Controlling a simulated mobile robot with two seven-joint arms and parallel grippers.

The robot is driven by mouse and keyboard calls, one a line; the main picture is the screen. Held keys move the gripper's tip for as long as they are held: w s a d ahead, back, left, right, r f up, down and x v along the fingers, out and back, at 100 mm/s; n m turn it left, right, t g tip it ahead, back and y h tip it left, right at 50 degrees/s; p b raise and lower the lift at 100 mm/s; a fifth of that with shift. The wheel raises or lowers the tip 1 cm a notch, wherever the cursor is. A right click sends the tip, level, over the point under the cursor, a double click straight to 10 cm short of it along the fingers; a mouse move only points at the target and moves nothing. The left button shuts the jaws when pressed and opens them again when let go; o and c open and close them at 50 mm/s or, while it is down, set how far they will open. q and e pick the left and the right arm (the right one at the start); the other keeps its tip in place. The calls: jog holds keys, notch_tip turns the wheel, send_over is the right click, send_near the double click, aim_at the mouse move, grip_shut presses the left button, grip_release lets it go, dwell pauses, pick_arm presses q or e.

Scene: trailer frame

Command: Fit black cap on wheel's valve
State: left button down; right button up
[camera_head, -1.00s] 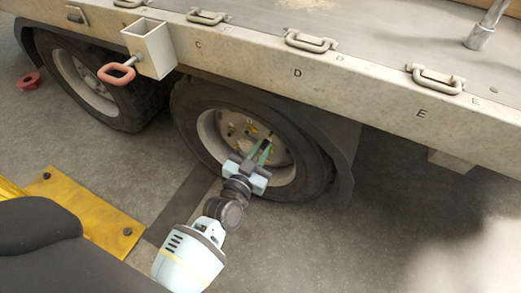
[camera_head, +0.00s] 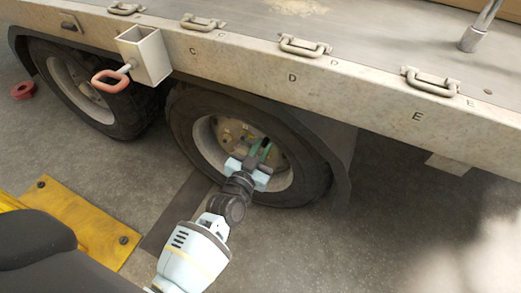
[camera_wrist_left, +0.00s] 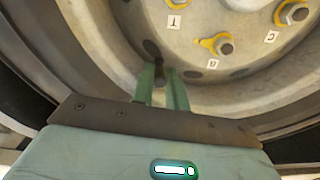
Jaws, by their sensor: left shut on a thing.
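The trailer wheel (camera_head: 183,122) with a pale rim stands under the trailer bed. My left gripper (camera_head: 262,150) reaches in front of its rim, inside the tyre. In the left wrist view, the green fingers of my left gripper (camera_wrist_left: 161,82) are closed on a small dark piece, seemingly the black cap (camera_wrist_left: 159,70). It is close to the inner side of the wheel rim (camera_wrist_left: 235,92). I cannot make out the valve, nor whether the cap touches it. My right gripper is not in view.
The trailer's side rail (camera_head: 360,93) runs above the wheel. A square bracket with a red-handled screw (camera_head: 112,80) juts out at left. A second wheel (camera_head: 125,112) stands left. A yellow plate (camera_head: 88,215) lies on the floor. Lug nuts with yellow markers (camera_wrist_left: 222,47) stand near the fingers.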

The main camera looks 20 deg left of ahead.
pick_arm(q)
jog(key=c, duration=1.3)
grip_release()
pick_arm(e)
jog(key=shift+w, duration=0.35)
pick_arm(q)
jog(key=shift+o, duration=0.3)
jog(key=o, duration=0.4)
jog(key=shift+d, duration=0.15)
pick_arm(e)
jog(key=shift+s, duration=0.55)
pick_arm(q)
jog(key=shift+d, duration=0.1)
jog(key=shift+c, duration=0.5)
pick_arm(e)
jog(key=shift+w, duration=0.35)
